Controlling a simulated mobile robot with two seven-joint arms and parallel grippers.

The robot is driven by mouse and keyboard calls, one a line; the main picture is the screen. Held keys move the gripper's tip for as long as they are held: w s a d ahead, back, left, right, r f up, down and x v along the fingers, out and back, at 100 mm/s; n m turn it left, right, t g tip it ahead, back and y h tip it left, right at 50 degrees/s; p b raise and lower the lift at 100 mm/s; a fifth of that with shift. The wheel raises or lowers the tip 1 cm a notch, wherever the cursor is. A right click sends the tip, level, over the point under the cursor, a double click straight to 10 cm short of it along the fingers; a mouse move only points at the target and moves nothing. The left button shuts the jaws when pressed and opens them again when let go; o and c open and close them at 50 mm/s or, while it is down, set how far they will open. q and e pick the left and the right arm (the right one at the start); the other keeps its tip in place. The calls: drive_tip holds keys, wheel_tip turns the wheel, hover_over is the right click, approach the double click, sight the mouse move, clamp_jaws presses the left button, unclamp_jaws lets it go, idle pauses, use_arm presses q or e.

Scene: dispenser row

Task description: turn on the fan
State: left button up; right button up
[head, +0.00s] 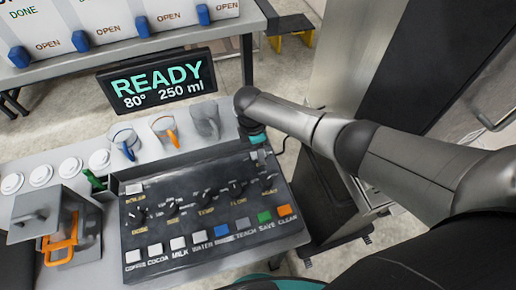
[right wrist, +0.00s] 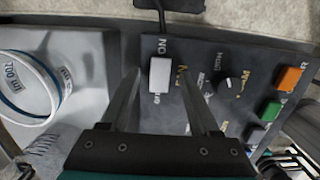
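The black control panel (head: 195,222) lies on the counter, with knobs, coloured buttons and a white switch (head: 134,188) labelled BOILER. In the right wrist view a second white rocker switch (right wrist: 159,75) sits near the panel's edge, with lettering by it too blurred to read fully; one end reads like ON. I cannot tell which way it is set. My right gripper (right wrist: 159,88) is open and empty, its two fingers apart on either side of this switch. In the head view the right gripper (head: 258,153) hangs over the panel's upper right corner and hides the switch. My left gripper is out of view.
A machine with an orange handle (head: 62,240) is at left. A dark knob (right wrist: 229,84) lies near the switch.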

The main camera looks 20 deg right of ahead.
sight(253, 156)
wheel_tip(253, 156, up, 15)
drive_tip(key=a+p, duration=0.1)
drive_tip(key=shift+a, duration=0.2)
idle(0.5)
drive_tip(key=shift+s, duration=0.1)
idle(0.4)
